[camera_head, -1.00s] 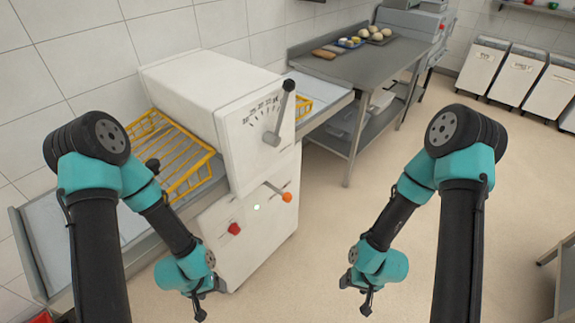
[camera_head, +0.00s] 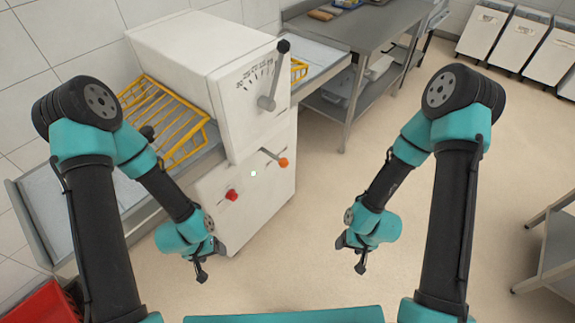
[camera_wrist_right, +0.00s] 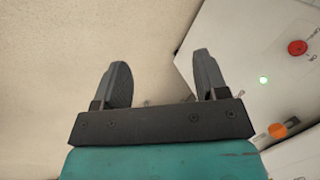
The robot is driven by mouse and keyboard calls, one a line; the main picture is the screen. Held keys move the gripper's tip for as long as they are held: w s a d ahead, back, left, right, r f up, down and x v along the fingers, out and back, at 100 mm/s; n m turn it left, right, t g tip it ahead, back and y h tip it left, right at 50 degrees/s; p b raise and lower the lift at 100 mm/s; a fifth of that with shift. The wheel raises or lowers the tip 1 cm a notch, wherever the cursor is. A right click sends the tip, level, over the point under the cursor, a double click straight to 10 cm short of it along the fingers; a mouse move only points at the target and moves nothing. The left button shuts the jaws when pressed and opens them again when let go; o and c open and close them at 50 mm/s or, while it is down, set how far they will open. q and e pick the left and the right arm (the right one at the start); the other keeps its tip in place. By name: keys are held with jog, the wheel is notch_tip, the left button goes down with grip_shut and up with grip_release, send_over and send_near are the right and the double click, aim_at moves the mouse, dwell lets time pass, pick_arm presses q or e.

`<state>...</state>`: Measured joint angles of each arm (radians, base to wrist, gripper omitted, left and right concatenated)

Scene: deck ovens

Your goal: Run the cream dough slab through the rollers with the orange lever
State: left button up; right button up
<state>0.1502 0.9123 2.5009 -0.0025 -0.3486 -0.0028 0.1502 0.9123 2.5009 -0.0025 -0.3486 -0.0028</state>
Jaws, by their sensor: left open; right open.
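The white dough sheeter (camera_head: 205,65) stands at the left with its rollers hidden inside the housing. The orange lever (camera_head: 283,162) sticks out of its front panel; its orange knob also shows in the right wrist view (camera_wrist_right: 277,130). No cream dough slab is visible on the sheeter's left bed, partly covered by a yellow guard (camera_head: 168,118). My left gripper (camera_head: 201,273) is open and empty in front of the machine, below the red button. My right gripper (camera_head: 350,255) is open and empty over the floor, right of the machine; its two fingers (camera_wrist_right: 160,85) stand apart in the right wrist view.
A red button (camera_head: 231,195) and a grey dial handle (camera_head: 266,103) are on the sheeter. A steel table (camera_head: 360,40) with trays stands behind it. White bins (camera_head: 520,38) line the back right. A red crate (camera_head: 45,305) is at lower left. Floor in the middle is clear.

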dwell(0.4)
jog(key=n+t+y, duration=0.2)
jog(key=t, duration=1.3)
send_near(286, 167)
jog(key=s+d+f, duration=0.2)
jog(key=s, duration=0.3)
jog(key=shift+a+r+m+t, duration=0.2)
jog(key=shift+r+m+t, duration=0.1)
jog(key=shift+r+t, duration=0.3)
jog(key=x, duration=1.7)
jog(key=shift+w+a, duration=0.1)
jog(key=shift+a, duration=0.1)
